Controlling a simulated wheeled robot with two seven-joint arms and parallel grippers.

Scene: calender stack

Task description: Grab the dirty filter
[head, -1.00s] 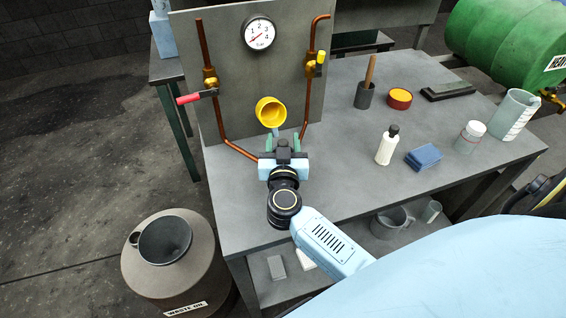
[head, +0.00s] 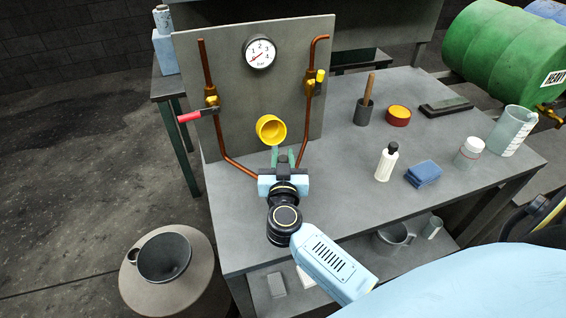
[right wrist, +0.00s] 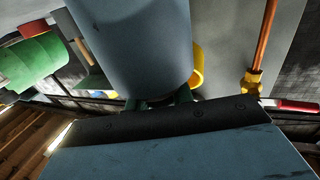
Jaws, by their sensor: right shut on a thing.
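My right gripper (head: 283,157) is in front of the grey panel, just below the yellow cup-shaped housing (head: 270,130). In the right wrist view its green fingers (right wrist: 160,99) are shut on the end of a large grey-blue cylinder (right wrist: 135,45), which I take to be the dirty filter. The cylinder fills the upper middle of that view and partly covers the yellow housing (right wrist: 197,68) behind it. In the head view the cylinder is mostly hidden by my gripper. My left gripper is not in view.
Copper pipes, a red-handled valve (head: 188,117) and a gauge (head: 260,52) are on the panel. A funnel-topped waste can (head: 164,257) stands at lower left.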

